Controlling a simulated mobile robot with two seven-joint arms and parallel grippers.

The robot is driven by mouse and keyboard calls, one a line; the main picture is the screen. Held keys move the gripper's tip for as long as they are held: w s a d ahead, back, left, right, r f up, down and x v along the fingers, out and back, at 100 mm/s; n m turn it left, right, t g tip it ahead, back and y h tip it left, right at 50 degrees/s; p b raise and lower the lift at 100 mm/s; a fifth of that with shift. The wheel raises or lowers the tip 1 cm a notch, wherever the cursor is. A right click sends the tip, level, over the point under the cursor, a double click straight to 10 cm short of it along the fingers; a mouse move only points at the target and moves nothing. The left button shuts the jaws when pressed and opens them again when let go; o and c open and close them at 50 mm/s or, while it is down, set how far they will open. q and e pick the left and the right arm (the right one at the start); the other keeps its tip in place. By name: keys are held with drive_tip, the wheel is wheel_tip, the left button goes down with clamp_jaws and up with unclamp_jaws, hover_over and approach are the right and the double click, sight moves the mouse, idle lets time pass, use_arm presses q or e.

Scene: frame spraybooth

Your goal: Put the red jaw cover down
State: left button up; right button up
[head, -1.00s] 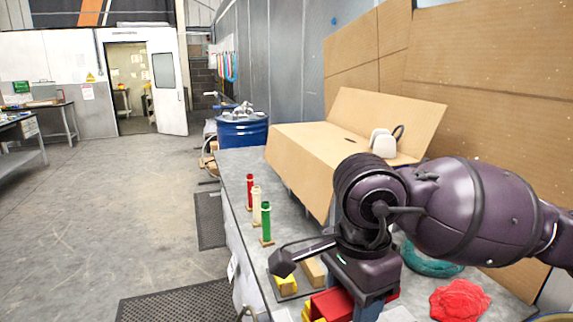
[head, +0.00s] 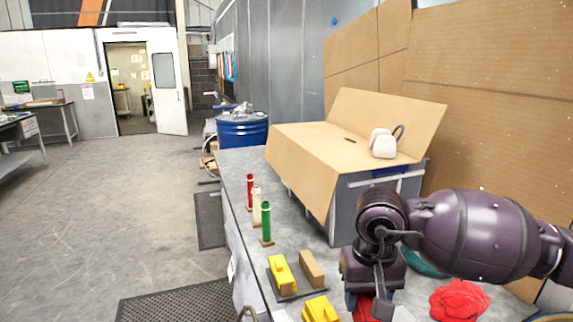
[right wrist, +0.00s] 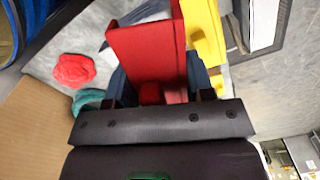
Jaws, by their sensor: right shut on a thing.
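The red jaw cover (right wrist: 146,48) is a flat-faced red piece between the dark blue fingers of my right gripper (right wrist: 158,88) in the right wrist view. The gripper is shut on it. In the head view my right gripper (head: 366,300) points down over the bench near the bottom edge, and only a little of the red cover (head: 362,309) shows below it. A yellow piece (right wrist: 205,32) is close beside the red cover in the right wrist view. I cannot tell whether the cover touches the bench. My left gripper is not in view.
On the grey bench (head: 237,178), yellow pieces (head: 282,272) and a brown block (head: 311,268) lie left of my gripper. Red, cream and green tubes stand farther back. A red cloth (head: 459,299) lies to the right. An open cardboard-topped box (head: 345,185) stands behind.

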drive_tip(key=d+f, duration=0.7)
drive_tip(key=f, duration=0.1)
